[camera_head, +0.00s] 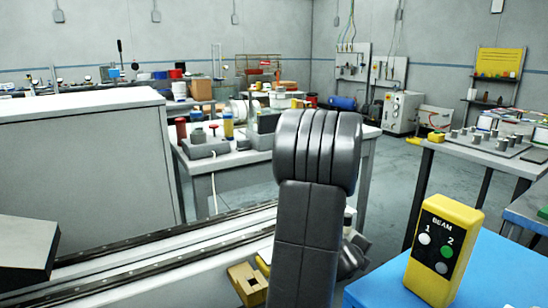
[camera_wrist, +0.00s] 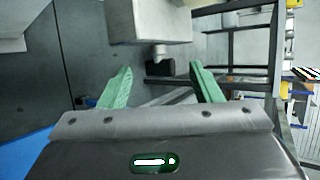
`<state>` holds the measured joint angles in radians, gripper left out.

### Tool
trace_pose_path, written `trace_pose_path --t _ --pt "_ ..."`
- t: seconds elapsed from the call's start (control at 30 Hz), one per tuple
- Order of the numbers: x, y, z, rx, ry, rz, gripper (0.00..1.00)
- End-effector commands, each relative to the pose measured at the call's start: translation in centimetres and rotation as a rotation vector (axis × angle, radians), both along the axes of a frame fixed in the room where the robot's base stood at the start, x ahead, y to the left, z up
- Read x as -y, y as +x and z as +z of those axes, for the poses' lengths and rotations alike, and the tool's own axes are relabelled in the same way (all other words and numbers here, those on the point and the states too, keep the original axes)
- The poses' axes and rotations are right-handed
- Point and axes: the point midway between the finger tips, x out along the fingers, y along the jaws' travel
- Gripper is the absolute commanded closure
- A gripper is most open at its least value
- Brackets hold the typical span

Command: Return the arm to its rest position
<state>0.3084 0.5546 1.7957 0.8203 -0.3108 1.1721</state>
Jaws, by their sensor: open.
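My gripper (camera_wrist: 160,69) shows in the wrist view with its two green fingers spread wide apart. Nothing is held between them. Beyond the fingertips is a light grey block-shaped body (camera_wrist: 147,22) with a small round stub under it, apart from the fingers. In the head view my dark grey arm rises in the centre of the picture, with a thick ribbed joint at its top. My gripper does not show in the head view.
A yellow control box (camera_head: 444,251) marked BEAM, with buttons 1 and 2, stands on a blue surface (camera_head: 508,277) at the lower right. A long rail (camera_head: 150,242) runs along the left. A table with small parts (camera_head: 205,145) stands behind the arm. Grey floor (camera_head: 395,190) is open at right.

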Motion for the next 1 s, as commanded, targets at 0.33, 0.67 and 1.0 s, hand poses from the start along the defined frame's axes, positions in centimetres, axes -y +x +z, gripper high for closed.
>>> trace_pose_path --t 0.33,0.67,1.0 --pt "0.19 0.07 0.75 -0.057 0.093 0.0 0.42" --pt "0.38 0.16 0.93 -0.111 0.184 -0.001 0.42" --pt "0.52 0.24 0.75 -0.146 0.248 -0.001 0.42"
